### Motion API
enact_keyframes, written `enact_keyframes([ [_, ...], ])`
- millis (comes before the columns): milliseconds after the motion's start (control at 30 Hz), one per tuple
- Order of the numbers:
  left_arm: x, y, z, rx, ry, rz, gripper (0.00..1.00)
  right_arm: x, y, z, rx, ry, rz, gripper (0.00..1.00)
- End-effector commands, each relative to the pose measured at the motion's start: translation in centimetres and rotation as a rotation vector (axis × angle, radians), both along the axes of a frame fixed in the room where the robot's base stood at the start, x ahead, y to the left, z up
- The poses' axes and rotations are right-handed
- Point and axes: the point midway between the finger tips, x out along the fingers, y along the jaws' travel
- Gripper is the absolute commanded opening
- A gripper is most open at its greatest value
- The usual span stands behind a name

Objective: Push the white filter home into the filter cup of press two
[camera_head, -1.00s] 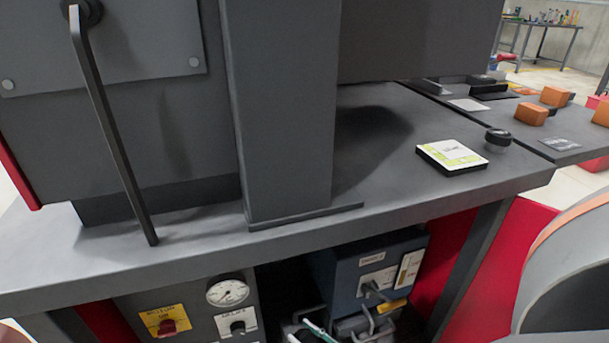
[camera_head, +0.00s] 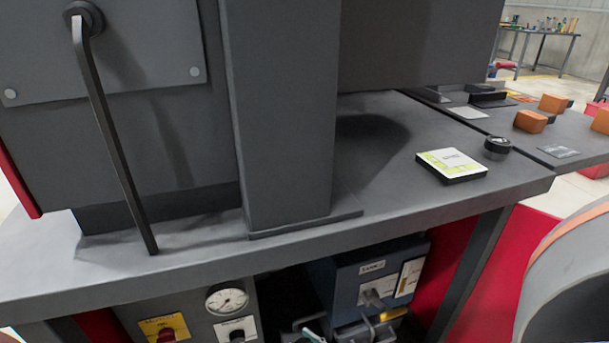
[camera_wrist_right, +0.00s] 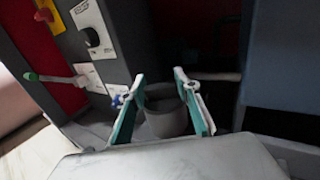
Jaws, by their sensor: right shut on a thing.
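In the right wrist view my right gripper (camera_wrist_right: 160,78) has its teal fingers on both sides of a grey round cup (camera_wrist_right: 167,122) and is shut on it. The cup's dark opening faces up between the fingers. I cannot tell whether this is the filter cup of press two. No white filter can be made out in either view. In the head view only a teal bit of the right gripper (camera_head: 314,335) shows at the bottom edge, below the bench top in front of the lower units. My left gripper is not in view.
A blue-grey unit (camera_head: 370,276) with a lever and a control box with a gauge (camera_head: 227,300) stand under the bench top (camera_head: 300,243). A dark column (camera_head: 284,120) and a long lever (camera_head: 112,140) rise above. A white-topped pad (camera_head: 452,164) and black knob (camera_head: 497,147) lie right.

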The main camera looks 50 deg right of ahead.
Motion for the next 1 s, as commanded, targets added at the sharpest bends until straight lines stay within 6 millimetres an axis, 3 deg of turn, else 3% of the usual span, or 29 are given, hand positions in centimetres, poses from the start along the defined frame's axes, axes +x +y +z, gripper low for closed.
enact_keyframes([
  [33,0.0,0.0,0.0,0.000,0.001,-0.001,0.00,-0.1,0.0,-0.2,0.002,0.005,0.000,0.09],
  [67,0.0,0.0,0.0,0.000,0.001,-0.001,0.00,-0.1,0.0,-0.2,0.002,0.005,0.000,0.40],
  [100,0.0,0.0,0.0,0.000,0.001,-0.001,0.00,-0.1,0.0,-0.2,0.002,0.005,0.000,0.50],
  [133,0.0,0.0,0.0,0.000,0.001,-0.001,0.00,-0.1,0.0,-0.2,0.002,0.005,0.000,0.51],
  [567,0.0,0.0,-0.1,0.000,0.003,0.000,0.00,-0.8,0.1,-0.1,0.001,0.003,0.001,0.51],
  [1000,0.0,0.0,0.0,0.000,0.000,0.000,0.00,-8.9,0.3,-0.1,0.002,0.006,0.000,0.51],
])
